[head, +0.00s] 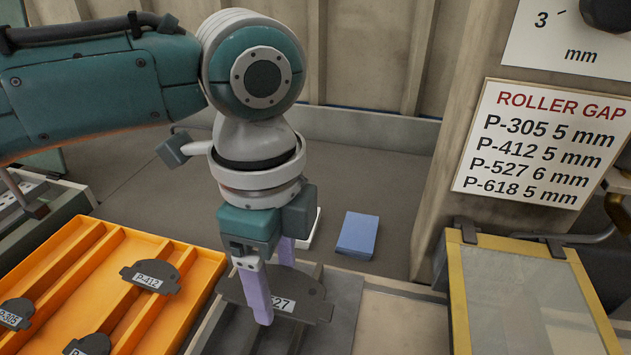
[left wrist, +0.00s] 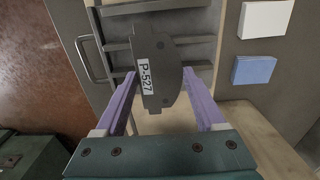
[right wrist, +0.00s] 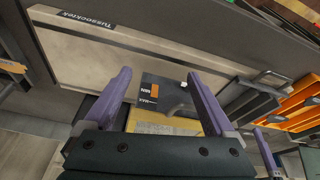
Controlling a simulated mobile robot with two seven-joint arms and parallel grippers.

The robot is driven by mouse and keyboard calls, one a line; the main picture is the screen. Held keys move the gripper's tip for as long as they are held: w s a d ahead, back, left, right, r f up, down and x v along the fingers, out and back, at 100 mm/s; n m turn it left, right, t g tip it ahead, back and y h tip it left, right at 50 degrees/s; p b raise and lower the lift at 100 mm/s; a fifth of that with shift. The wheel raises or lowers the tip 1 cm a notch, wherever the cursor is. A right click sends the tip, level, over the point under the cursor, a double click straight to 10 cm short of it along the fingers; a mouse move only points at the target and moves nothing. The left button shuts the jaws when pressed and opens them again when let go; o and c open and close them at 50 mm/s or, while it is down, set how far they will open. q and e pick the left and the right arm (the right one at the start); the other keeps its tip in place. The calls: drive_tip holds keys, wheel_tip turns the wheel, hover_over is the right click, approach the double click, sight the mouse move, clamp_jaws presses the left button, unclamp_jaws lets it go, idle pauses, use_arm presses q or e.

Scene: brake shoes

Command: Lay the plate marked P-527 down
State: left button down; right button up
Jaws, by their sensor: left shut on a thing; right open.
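The dark grey plate marked P-527 (head: 308,290) is in my left gripper (head: 272,285), with one finger covering part of its label in the head view. The left wrist view shows the whole P-527 label on the plate (left wrist: 165,75) between the two purple fingers. The plate appears above a grey slatted surface (left wrist: 115,45); I cannot tell whether it touches anything. My right gripper (right wrist: 160,88) is open and shows only in the right wrist view.
An orange compartment tray (head: 190,265) on the left holds plates marked P-412 (head: 150,278) and P-305 (head: 14,315). A blue block (head: 358,235) lies behind the plate. A yellow-framed panel (head: 530,300) is at right. A roller gap sign (head: 545,145) lists P-527 6 mm.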

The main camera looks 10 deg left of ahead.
use_arm(q)
wheel_tip(320, 180, down, 5)
drive_tip(key=b, duration=0.4)
drive_tip(key=shift+r+b, duration=0.2)
drive_tip(key=shift+b, duration=0.2)
drive_tip(key=shift+f, duration=0.6)
drive_tip(key=shift+f, duration=0.3)
unclamp_jaws()
drive_tip(key=shift+r, duration=0.15)
drive_tip(key=shift+r+p, duration=1.85)
drive_tip(key=shift+p, duration=0.35)
